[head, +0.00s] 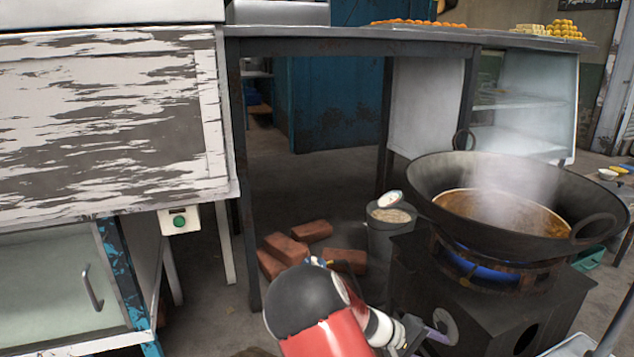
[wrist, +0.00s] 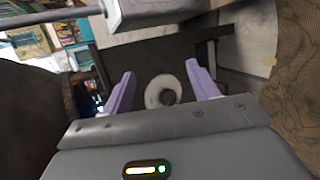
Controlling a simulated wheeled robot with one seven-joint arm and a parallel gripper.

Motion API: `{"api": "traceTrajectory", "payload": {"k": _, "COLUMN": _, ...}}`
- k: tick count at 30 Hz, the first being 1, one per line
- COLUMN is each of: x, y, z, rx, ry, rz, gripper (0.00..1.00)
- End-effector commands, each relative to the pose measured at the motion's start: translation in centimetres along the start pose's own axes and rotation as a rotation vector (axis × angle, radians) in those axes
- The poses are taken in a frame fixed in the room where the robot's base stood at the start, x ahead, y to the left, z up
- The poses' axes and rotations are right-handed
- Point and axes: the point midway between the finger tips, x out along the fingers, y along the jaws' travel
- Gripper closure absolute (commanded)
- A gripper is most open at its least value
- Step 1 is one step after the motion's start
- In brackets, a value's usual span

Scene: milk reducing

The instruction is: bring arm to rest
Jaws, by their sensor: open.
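My gripper shows in the wrist view (wrist: 160,85) with its two purple fingers spread apart and nothing between them. Behind the gap is a round white thing with a dark centre (wrist: 165,92), which I cannot name for sure. In the head view my red and dark grey arm reaches in from the bottom centre.
A large wok (head: 590,185) of steaming brown liquid sits over a blue flame on the black stove (head: 500,310), close to my arm. A grey bucket (head: 390,238) and several bricks (head: 312,231) lie behind. A worn cabinet (head: 100,120) stands left.

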Motion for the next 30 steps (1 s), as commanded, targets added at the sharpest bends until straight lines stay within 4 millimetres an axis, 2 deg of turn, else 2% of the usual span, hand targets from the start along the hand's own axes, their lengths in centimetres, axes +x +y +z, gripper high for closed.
{"api": "traceTrajectory", "payload": {"k": 1, "x": -1.1, "y": 1.2, "z": 1.3, "rx": 0.038, "ry": -0.01, "rz": -0.082, "gripper": 0.41}}
{"api": "traceTrajectory", "payload": {"k": 8, "x": -6.1, "y": 4.5, "z": 6.4, "rx": 0.157, "ry": -0.014, "rz": -0.413, "gripper": 0.41}}
{"api": "traceTrajectory", "payload": {"k": 15, "x": -12.6, "y": 8.9, "z": 12.0, "rx": 0.26, "ry": 0.078, "rz": -0.694, "gripper": 0.41}}
{"api": "traceTrajectory", "payload": {"k": 24, "x": -20.8, "y": 14.1, "z": 20.2, "rx": 0.364, "ry": 0.294, "rz": -0.915, "gripper": 0.41}}
{"api": "traceTrajectory", "payload": {"k": 30, "x": -24.8, "y": 15.6, "z": 25.1, "rx": 0.408, "ry": 0.443, "rz": -0.964, "gripper": 0.41}}
